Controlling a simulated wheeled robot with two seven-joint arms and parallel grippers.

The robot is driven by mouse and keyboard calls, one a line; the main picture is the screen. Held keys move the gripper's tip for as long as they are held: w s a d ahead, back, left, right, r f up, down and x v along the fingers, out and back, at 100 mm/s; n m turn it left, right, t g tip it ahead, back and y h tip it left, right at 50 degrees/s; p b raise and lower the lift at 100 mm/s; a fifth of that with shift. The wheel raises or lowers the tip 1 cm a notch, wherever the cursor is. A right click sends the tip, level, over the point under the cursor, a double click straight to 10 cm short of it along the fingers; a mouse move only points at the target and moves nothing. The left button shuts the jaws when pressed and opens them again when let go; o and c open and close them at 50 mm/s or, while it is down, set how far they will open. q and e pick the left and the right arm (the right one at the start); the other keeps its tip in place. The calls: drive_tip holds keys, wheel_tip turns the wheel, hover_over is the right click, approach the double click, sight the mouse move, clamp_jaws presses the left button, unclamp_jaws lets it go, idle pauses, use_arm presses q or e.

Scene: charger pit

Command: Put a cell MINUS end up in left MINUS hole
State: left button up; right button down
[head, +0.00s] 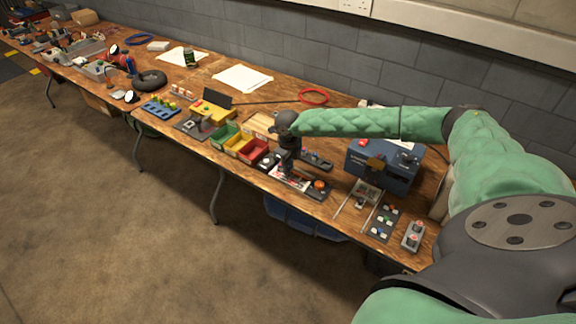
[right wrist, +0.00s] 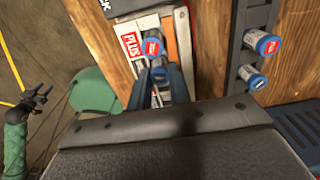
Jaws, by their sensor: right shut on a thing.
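My right gripper (head: 286,176) points down over a printed card (head: 293,184) on the bench in the head view. In the right wrist view its fingers (right wrist: 159,88) are shut on a cell (right wrist: 159,74) with a blue end. Another blue-ended cell (right wrist: 152,47) with a red mark is just beyond, beside a red PLUS label (right wrist: 130,45). A dark holder (right wrist: 240,42) to the right carries one cell with a red mark (right wrist: 264,43) and one with a white mark (right wrist: 254,78). My left gripper (right wrist: 37,96) appears open, far left in the wrist view. The held cell's lower end is hidden.
A blue box (head: 385,168) stands right of my gripper. Green, yellow and red bins (head: 253,150) are to the left. A dark block with an orange knob (head: 320,186) lies close by. A small panel with red buttons (head: 413,237) is near the front edge.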

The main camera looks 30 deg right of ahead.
idle(0.5)
drive_tip(key=shift+f+b, duration=0.2)
drive_tip(key=shift+b, duration=0.15)
idle(0.3)
drive_tip(key=c, duration=1.2)
unclamp_jaws()
drive_tip(key=shift+r+p, duration=1.15)
drive_tip(key=shift+r, duration=2.35)
